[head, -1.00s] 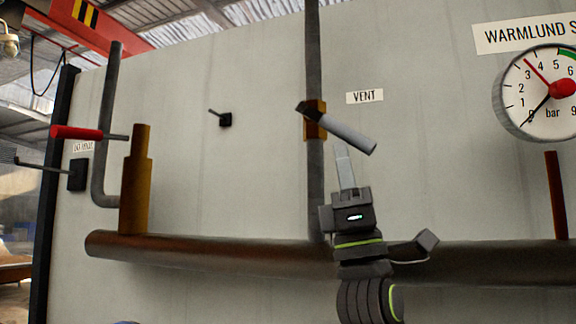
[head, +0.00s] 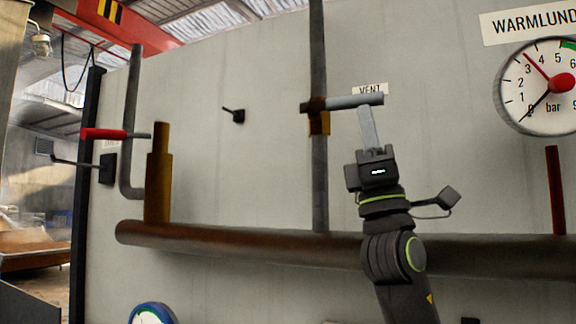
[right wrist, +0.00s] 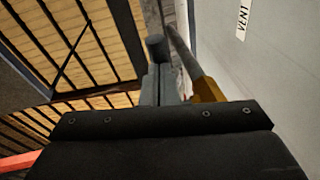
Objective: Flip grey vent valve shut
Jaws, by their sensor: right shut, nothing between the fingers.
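The grey vent valve lever (head: 355,101) lies nearly level, pointing right across the vertical pipe from its brass valve body (head: 319,122). The VENT label (head: 370,89) is partly covered by the lever. My right gripper (head: 366,110) is shut and empty, its fingertips just under the lever near its outer half; they seem to touch it from below. In the right wrist view the shut fingers (right wrist: 160,85) show beside the lever's end (right wrist: 156,46), and the brass body (right wrist: 208,90) is to their right. My left gripper is not in view.
A red-handled lever (head: 105,134) sits at the left by a brass fitting (head: 158,185). A thick horizontal pipe (head: 240,240) runs below. A pressure gauge (head: 540,88) is at the right. The wall between the vent pipe and the small black knob (head: 238,115) is clear.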

